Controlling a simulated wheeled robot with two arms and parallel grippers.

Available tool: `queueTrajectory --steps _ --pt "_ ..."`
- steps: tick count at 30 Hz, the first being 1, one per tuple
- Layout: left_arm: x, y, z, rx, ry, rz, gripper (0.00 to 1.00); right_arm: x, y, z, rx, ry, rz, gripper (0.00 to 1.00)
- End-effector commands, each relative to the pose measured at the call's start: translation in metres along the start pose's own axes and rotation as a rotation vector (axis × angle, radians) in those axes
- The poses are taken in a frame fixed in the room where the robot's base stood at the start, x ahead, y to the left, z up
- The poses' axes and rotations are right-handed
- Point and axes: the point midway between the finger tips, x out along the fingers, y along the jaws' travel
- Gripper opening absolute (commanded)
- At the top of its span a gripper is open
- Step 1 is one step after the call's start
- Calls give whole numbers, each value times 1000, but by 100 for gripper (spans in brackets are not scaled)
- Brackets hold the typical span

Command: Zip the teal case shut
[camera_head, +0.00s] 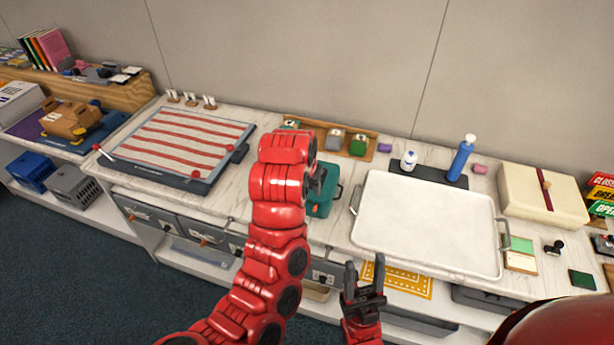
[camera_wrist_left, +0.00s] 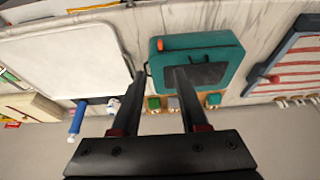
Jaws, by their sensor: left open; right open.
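The teal case (camera_head: 321,201) sits on the marble counter between the striped board and the white tray, partly hidden behind my left arm. The left wrist view shows its teal face (camera_wrist_left: 222,54) with a dark panel and a small orange tab (camera_wrist_left: 166,44) near one corner. I cannot tell how far its zip is closed. My left gripper (camera_head: 318,178) is over the case, open, its fingers apart (camera_wrist_left: 159,74); one finger overlaps the case's dark panel in the picture, and contact is unclear. My right gripper (camera_head: 364,283) is open and empty by the counter's front edge.
The white tray (camera_head: 425,215) lies right of the case, the striped board (camera_head: 180,148) left. A wooden holder (camera_head: 335,142) with small blocks stands behind it. A blue bottle (camera_head: 460,158) and a white bottle (camera_head: 408,160) stand behind the tray. A cream box (camera_head: 520,200) is further right.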

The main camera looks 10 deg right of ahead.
Motion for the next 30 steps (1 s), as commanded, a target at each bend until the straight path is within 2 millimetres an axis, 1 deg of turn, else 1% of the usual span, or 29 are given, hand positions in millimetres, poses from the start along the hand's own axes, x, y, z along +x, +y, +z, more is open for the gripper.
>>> queueTrajectory --steps 1,3,7,24,27,29,30 --pt "-6 0 0 -1 -1 2 44 4 0 -1 0 -1 0 50" --pt "-11 0 0 1 0 2 44 7 0 -1 0 -1 0 50" --pt "-17 0 0 0 0 1 44 9 0 -2 0 -1 0 50" --pt "-18 0 1 1 0 0 44 9 0 -2 0 -1 0 50" --pt "-12 -4 -2 -7 23 -6 44 8 0 -1 0 -1 0 50" --pt "-2 -11 -7 -20 61 -15 44 6 0 -1 0 -1 0 50" --pt "8 -19 -12 -33 105 -27 44 4 0 0 0 -1 0 50"
